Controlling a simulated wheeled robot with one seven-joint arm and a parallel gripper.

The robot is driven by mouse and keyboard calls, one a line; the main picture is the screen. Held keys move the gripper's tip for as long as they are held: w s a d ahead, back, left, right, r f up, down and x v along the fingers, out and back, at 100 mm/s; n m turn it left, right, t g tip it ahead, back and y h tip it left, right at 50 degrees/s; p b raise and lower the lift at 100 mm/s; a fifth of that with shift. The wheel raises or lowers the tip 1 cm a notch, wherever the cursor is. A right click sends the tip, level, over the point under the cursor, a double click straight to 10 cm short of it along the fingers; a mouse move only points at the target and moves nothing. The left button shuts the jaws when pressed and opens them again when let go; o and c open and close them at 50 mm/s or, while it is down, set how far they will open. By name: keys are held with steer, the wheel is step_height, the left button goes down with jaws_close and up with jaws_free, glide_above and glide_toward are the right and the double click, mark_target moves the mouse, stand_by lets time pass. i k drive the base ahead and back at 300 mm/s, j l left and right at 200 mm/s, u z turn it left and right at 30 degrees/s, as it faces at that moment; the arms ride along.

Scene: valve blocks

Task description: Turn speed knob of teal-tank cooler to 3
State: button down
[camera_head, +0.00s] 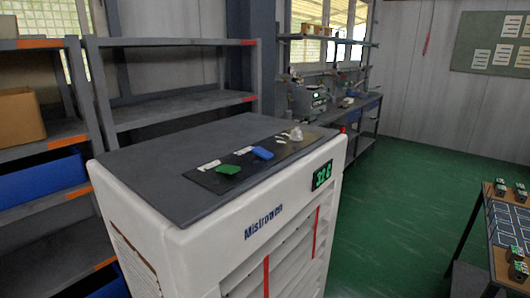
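A large white cooler (262,213) with a dark grey top and the name "Mistrowen" stands close in front of me. Along the right edge of its top runs a dark control panel (205,182). The panel holds a green block-like control (229,169), a blue one (262,153) and a small whitish knob-like piece (296,134) at the far end. White labels lie beside them; their text and the knob's setting are too small to read. A display (322,175) with green digits sits on the front face. No teal tank shows. My gripper is not in view.
Metal shelves (175,108) stand behind and left of the cooler, with a cardboard box (20,117) and blue bins (43,178). A workbench (362,106) is at the back. A table (505,247) with small devices is at right. The green floor (410,165) between is clear.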

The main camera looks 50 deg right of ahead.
mark_target(296, 134)
steer(key=l+z, duration=0.2)
steer(key=z, duration=0.15)
steer(key=l+z, duration=0.2)
steer(key=z, duration=0.15)
steer(key=i+l+z, duration=0.1)
steer(key=z, duration=0.25)
steer(key=l, duration=0.1)
